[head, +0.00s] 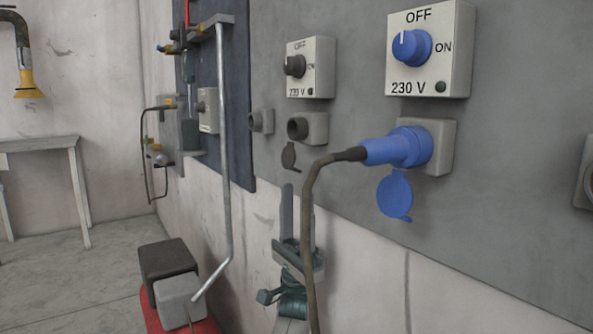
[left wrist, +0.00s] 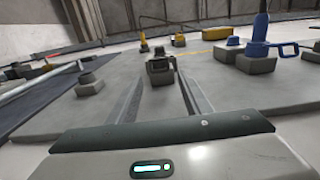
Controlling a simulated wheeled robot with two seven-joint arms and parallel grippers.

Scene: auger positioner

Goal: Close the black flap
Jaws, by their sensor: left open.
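The black flap (head: 288,156) hangs open below the black socket (head: 298,128) on the grey wall panel. The socket's round opening is uncovered. My left gripper (head: 297,205) points upward below the flap, apart from it, with its jaws open and empty. The brown cable passes close to it in the picture. In the left wrist view, the black socket (left wrist: 160,65) lies ahead, between the lines of my two fingers (left wrist: 160,103). The flap is too small and dark to make out clearly there. My right gripper is not in view.
A blue plug (head: 398,148) with a brown cable (head: 307,225) sits in the socket to the right, and a blue flap (head: 395,194) hangs below it. Switch boxes (head: 311,67) are above. A metal pipe (head: 223,130) runs down at the left.

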